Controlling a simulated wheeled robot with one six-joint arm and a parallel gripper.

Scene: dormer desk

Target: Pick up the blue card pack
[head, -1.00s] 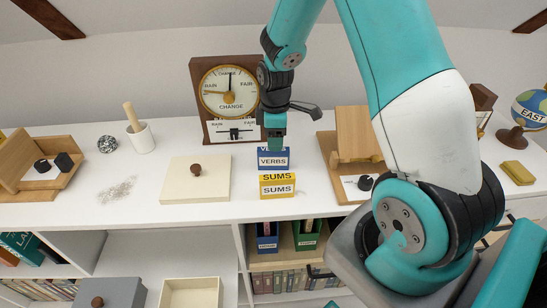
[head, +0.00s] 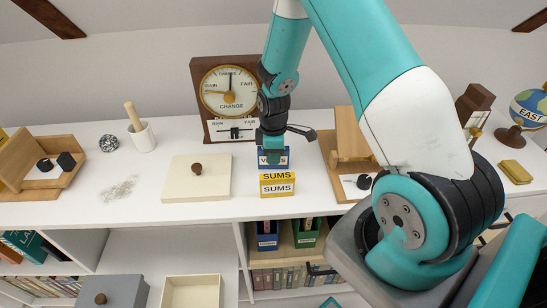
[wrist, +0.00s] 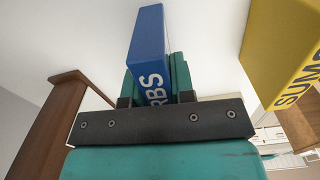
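The blue card pack (head: 285,155) stands on the white desk behind the yellow SUMS pack (head: 277,178). Its VERBS label is partly covered by my gripper (head: 272,158), which is down over its top from above. In the wrist view the blue pack (wrist: 148,45) stands between the two teal fingers of my gripper (wrist: 157,80), one on each side. The fingers look very near its sides. I cannot tell whether they press on it. The yellow pack (wrist: 283,45) is apart, at the right of the wrist view.
A clock-like barometer (head: 228,95) stands behind, to the left. A cream lidded box (head: 197,185) lies left of the packs, and a wooden stand (head: 331,160) is close on the right. The desk's front edge is just before the yellow pack.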

